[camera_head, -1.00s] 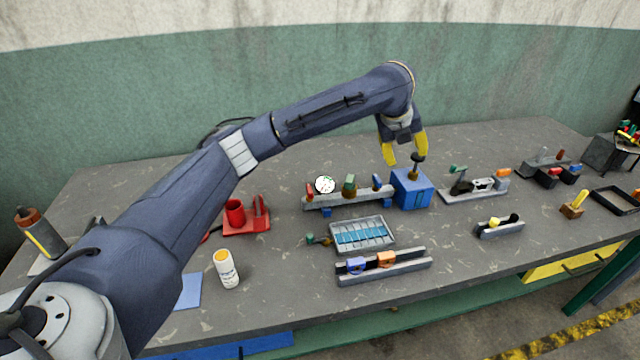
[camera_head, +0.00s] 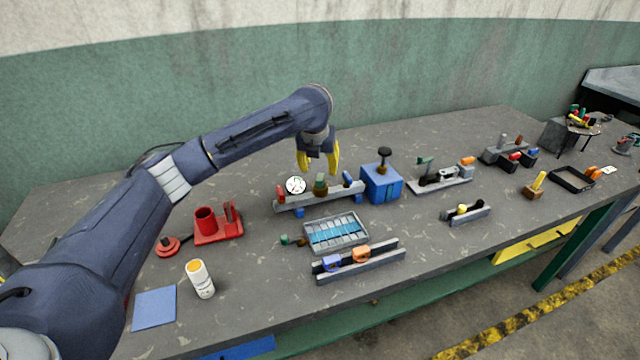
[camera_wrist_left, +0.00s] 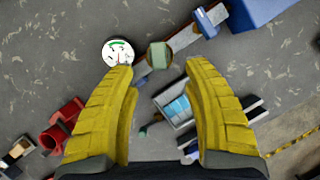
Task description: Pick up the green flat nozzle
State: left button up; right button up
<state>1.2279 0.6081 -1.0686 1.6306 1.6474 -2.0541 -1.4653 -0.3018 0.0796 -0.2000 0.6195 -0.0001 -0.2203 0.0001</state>
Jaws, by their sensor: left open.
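A green-topped piece (camera_head: 320,181), which looks like the green nozzle, stands upright on a grey rail (camera_head: 290,206) between a round white dial (camera_head: 296,185) and a blue-red piece. I cannot tell its flat shape for sure. My left gripper (camera_head: 319,168) is open, its yellow fingers pointing down just above and behind this piece. In the left wrist view the green piece (camera_wrist_left: 159,54) shows just beyond the gap between the open fingertips (camera_wrist_left: 160,72), apart from them. A smaller green tip (camera_head: 285,240) lies beside the grey tray. My right gripper is not in view.
A blue box (camera_head: 381,184) with a dark knob stands right of the rail. In front are a grey tray (camera_head: 335,246) with blue slots and a rail with blue and orange clips (camera_head: 358,262). A red holder (camera_head: 217,224) and white bottle (camera_head: 200,280) stand left.

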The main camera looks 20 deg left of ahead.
aim_at(320, 178)
pick_arm(q)
jog(key=shift+x, duration=3.9)
jog(key=shift+s+a, duration=0.1)
jog(key=shift+c, duration=0.5)
grip_shut()
